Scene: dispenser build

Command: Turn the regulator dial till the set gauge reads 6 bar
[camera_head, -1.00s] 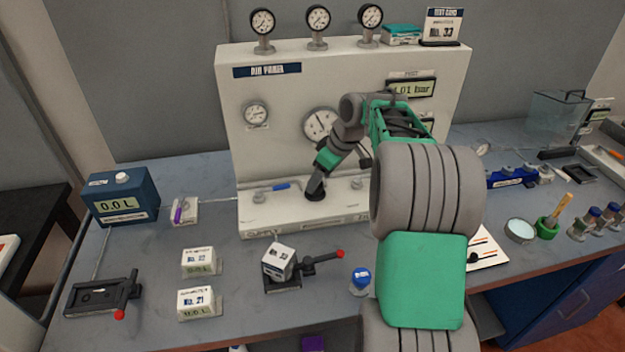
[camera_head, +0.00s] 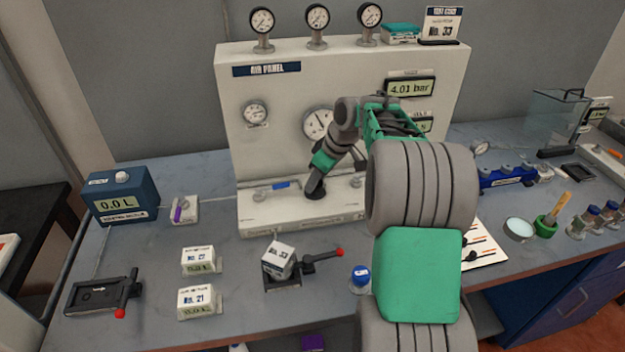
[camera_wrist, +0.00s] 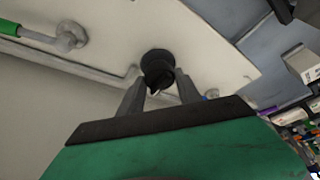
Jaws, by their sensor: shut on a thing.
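The black regulator dial (camera_wrist: 158,68) sits on the pale base ledge of the air panel (camera_head: 290,88). In the wrist view my gripper (camera_wrist: 160,85) has its two grey fingers on either side of the dial, shut on it. In the head view my gripper (camera_head: 316,188) points down at the ledge and largely hides the dial (camera_head: 318,196). A large round gauge (camera_head: 318,122) on the panel is partly covered by my arm. A digital display (camera_head: 409,88) reads 4.01 bar. A second display (camera_head: 424,122) below it is mostly hidden by my arm.
A blue-handled valve (camera_head: 280,185) lies left of the dial on the ledge. A small gauge (camera_head: 256,113) is at the panel's left. Three gauges stand on top. In front are labelled white blocks (camera_head: 198,260) and a red-tipped lever clamp (camera_head: 310,262).

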